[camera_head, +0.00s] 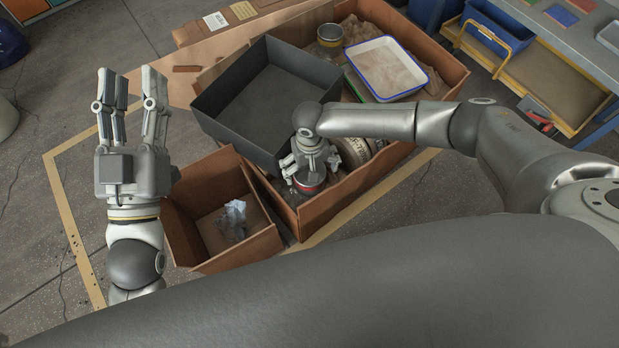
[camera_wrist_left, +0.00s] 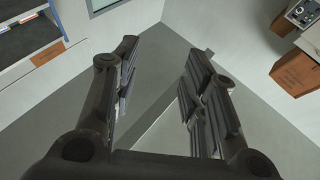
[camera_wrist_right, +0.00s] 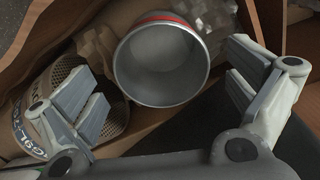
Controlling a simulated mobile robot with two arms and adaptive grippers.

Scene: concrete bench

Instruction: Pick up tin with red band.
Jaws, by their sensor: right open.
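The tin with the red band (camera_head: 309,184) stands in the near part of the large cardboard box, partly hidden under my right gripper.
A large cardboard box (camera_head: 440,62) holds a dark grey bin (camera_head: 222,92), a white blue-rimmed tray (camera_head: 386,66), another tin (camera_head: 330,36) and a perforated round item (camera_wrist_right: 28,128) beside the red-banded tin. A small box (camera_head: 192,250) with crumpled material stands nearer.

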